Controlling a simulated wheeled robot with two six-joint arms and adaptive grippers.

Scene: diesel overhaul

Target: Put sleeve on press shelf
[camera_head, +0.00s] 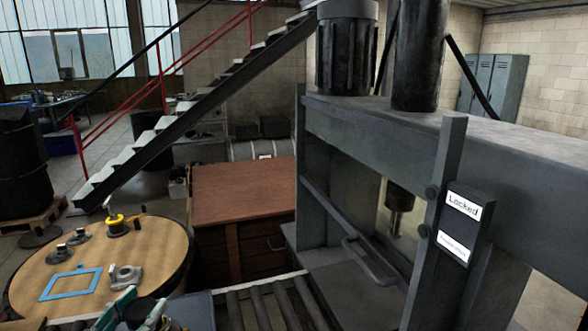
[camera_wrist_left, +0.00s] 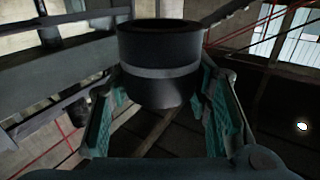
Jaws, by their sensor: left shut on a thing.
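My left gripper (camera_head: 132,312) shows at the bottom left of the head view, in front of the round table, with only its teal finger parts in sight. In the left wrist view, its teal fingers (camera_wrist_left: 160,100) are shut on the sleeve (camera_wrist_left: 160,88), a dark cylinder with a lighter grey band. The press (camera_head: 440,135) is a large grey frame at the right, bearing a "Locked" label. Its flat dark shelf (camera_head: 345,285) lies low inside the frame, behind a bar handle, partly covered by the frame. My left gripper is well left of it. My right gripper is not in view.
A round wooden table (camera_head: 40,275) holds a blue frame (camera_head: 70,284), a grey bracket (camera_head: 125,277) and several small parts. A roller conveyor (camera_head: 262,305) runs between table and press. A wooden cabinet (camera_head: 240,190) stands behind. Stairs with red rails rise at the back.

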